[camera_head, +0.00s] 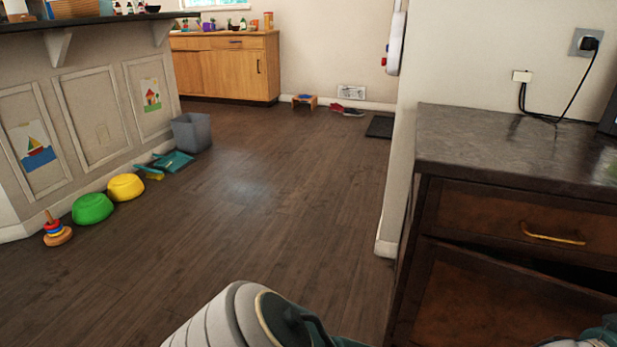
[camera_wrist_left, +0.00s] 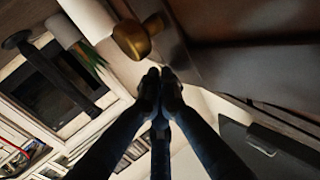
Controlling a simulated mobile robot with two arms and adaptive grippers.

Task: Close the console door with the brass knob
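The dark wooden console (camera_head: 520,150) stands at the right of the head view. Its door (camera_head: 480,300) sits below a drawer front with a brass bar handle (camera_head: 553,239). A dark gap along the door's top edge shows that it stands ajar. The brass knob (camera_wrist_left: 138,40) shows in the left wrist view, just beyond my left gripper's fingertips (camera_wrist_left: 161,88). The fingertips are together, with nothing seen between them, and the knob is not between them. I cannot tell whether they touch the door. The knob is not visible in the head view. My right gripper is not in view.
A wall end (camera_head: 388,245) stands left of the console. Open wooden floor (camera_head: 250,210) lies to the left.

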